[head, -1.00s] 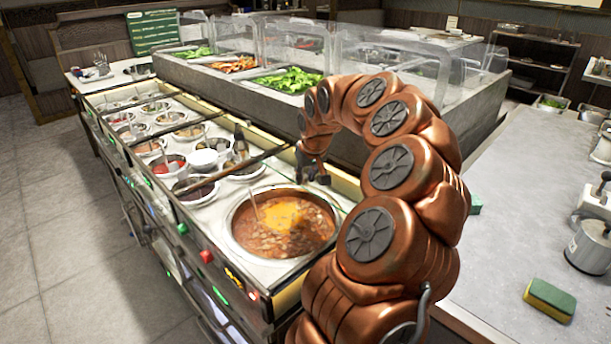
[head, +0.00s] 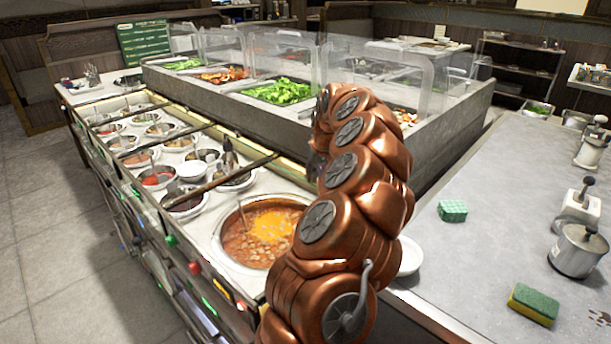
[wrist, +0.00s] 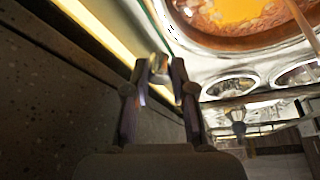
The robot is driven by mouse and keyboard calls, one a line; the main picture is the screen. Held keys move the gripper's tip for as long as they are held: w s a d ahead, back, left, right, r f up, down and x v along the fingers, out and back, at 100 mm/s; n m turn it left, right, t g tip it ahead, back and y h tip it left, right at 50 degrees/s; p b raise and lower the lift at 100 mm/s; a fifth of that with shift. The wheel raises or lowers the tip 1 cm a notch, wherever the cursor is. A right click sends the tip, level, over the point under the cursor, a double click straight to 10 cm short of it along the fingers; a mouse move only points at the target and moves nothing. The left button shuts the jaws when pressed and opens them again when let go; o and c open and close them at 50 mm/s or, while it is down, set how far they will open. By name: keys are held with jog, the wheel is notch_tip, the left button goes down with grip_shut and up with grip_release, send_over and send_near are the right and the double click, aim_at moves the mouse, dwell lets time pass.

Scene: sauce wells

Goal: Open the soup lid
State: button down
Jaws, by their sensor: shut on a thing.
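The soup pot (head: 226,254) is a round well at the near end of the counter, uncovered, with orange-brown soup (head: 262,228) and a ladle handle in it. My arm hides its right edge. The soup also fills the top of the wrist view (wrist: 240,18). I cannot tell whether this is the lid's knob.
Several sauce wells (head: 182,205) and dark crossbars lie left of the pot. Behind stands a salad bar (head: 290,122) with clear guards. On the right worktop (head: 470,255) are a white plate (head: 411,257), sponges (head: 534,303) and a metal pot (head: 580,250).

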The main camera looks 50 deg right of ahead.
jog(key=shift+d, duration=0.15)
jog(key=c, duration=1)
grip_release()
jog(key=shift+o, duration=0.2)
jog(key=shift+r, duration=0.15)
jog(key=v, duration=1.1)
jog(key=shift+s+a+r, duration=0.2)
jog(key=shift+s+r, duration=0.05)
jog(key=shift+r, duration=0.05)
